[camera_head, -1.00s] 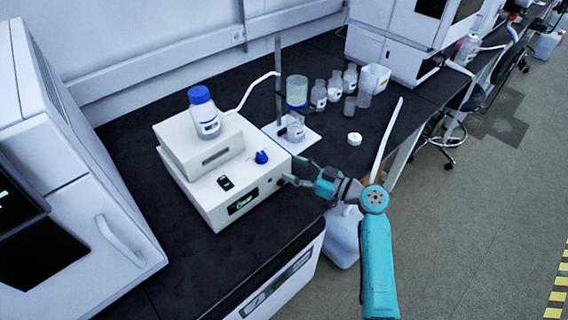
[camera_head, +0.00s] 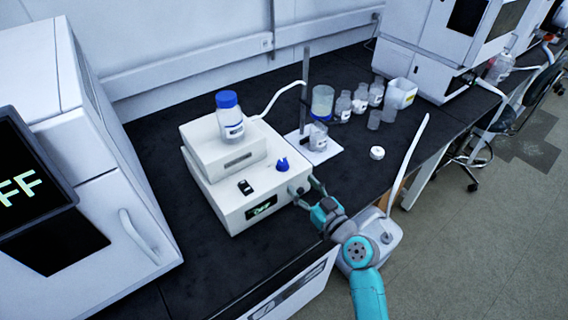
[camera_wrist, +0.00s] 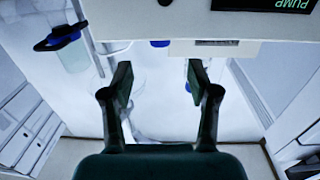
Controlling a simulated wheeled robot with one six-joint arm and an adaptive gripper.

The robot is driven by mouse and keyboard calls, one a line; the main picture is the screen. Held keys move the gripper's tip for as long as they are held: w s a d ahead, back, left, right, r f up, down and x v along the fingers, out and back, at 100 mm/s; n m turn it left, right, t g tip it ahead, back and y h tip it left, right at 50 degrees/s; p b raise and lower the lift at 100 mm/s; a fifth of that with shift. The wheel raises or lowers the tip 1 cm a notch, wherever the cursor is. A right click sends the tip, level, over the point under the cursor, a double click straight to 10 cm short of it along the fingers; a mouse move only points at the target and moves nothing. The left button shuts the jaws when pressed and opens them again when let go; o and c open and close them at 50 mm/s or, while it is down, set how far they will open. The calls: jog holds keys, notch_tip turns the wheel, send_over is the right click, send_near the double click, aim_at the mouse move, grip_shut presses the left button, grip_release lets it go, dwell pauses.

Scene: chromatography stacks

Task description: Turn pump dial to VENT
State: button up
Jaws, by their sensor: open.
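The white pump box (camera_head: 237,213) stands on the black bench with a blue knob (camera_head: 282,164) on its top face. I cannot read any marks around the knob. A small lit display (camera_head: 261,207) is on the front, and in the wrist view a display (camera_wrist: 265,5) reads PUMP, upside down. My gripper (camera_head: 308,192) is open and empty beside the pump's right front corner, lower than the knob and apart from it. In the wrist view its two fingers (camera_wrist: 158,75) are spread, with a small blue piece beyond them that I cannot identify.
A blue-capped bottle (camera_head: 230,116) stands on the pump's upper box. A stand with a white base (camera_head: 322,153) is behind my gripper, with several bottles further back. A large white instrument (camera_head: 110,190) stands at left. A white jug (camera_head: 378,238) is below the bench edge.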

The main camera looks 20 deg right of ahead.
aim_at(286, 167)
jog(key=x, duration=1)
jog(key=shift+w+a+r, duration=0.1)
jog(key=shift+w, duration=0.25)
grip_shut()
